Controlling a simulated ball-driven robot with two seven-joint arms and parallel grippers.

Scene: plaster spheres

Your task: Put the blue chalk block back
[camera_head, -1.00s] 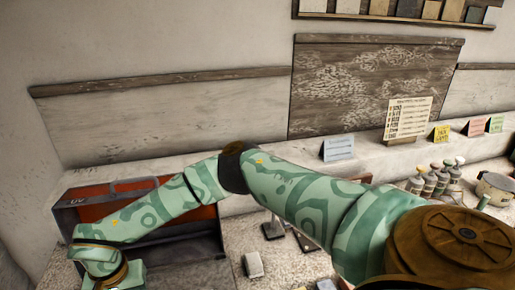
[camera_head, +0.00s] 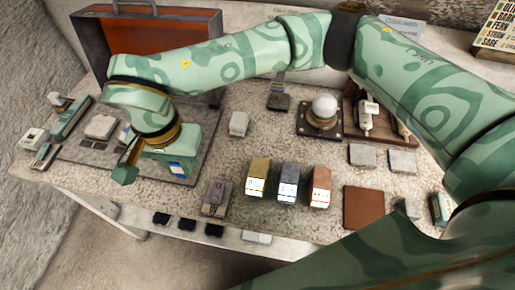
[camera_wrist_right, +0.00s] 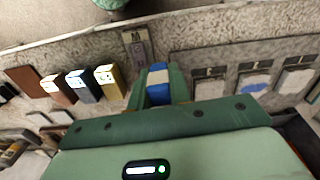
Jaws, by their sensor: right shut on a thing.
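The blue chalk block (camera_wrist_right: 158,92), blue with a pale band, is between the green fingers of my right gripper (camera_wrist_right: 157,88) in the wrist view. In the head view my right gripper (camera_head: 180,166) hangs over the right part of a dark mat, and the blue of the block (camera_head: 176,168) shows there. The gripper is shut on it. A grey labelled plate (camera_head: 215,198) lies just right of the gripper; it also shows beyond the fingers in the wrist view (camera_wrist_right: 137,45). My left gripper is not in view.
A yellow block (camera_head: 258,178), a blue-grey block (camera_head: 288,182) and a reddish-brown block (camera_head: 320,187) stand in a row. The mat (camera_head: 75,160) carries pale pads, one with a blue patch (camera_wrist_right: 253,83). A white sphere (camera_head: 324,107) stands behind. The red-brown case (camera_head: 150,35) is at back left.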

